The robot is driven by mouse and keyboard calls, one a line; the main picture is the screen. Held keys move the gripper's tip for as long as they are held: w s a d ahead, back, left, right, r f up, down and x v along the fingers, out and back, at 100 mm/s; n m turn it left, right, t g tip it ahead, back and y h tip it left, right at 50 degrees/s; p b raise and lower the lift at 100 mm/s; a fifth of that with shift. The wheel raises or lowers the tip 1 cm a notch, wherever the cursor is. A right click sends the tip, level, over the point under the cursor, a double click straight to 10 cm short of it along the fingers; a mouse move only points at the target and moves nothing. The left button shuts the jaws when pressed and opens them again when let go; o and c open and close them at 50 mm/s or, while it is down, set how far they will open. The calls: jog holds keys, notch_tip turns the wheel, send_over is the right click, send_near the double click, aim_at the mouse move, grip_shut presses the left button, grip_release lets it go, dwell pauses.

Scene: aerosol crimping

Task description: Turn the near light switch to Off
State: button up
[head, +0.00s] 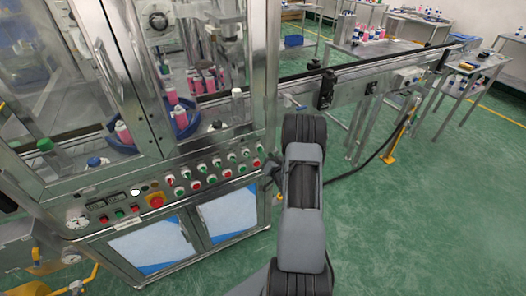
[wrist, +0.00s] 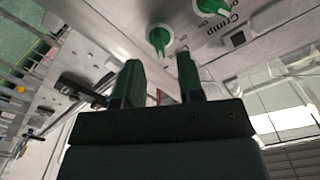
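The machine's sloped control panel (head: 200,185) carries several green and red knobs and buttons in the head view. I cannot read its labels there, so I cannot tell which knob is the near light switch. My gripper (head: 268,172) is at the panel's right end, its fingertips hard to make out. In the wrist view my gripper (wrist: 158,80) is open, with two green fingers apart and nothing seen between them. A green rotary knob (wrist: 159,38) lies just beyond the fingertips. A second green knob (wrist: 213,6), near a "Crimp" label, is at the top edge, partly cut off.
The machine's glazed cabinet (head: 272,70) rises behind the panel, with pink bottles inside. A conveyor (head: 370,72) runs off to the right. Metal tables (head: 480,70) with bottles stand further back. The green floor to the right is mostly clear.

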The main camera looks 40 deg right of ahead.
jog(key=shift+w+d, duration=0.15)
jog(key=shift+w, duration=0.7)
jog(key=shift+w+d, duration=0.1)
jog(key=shift+w, duration=0.7)
grip_shut()
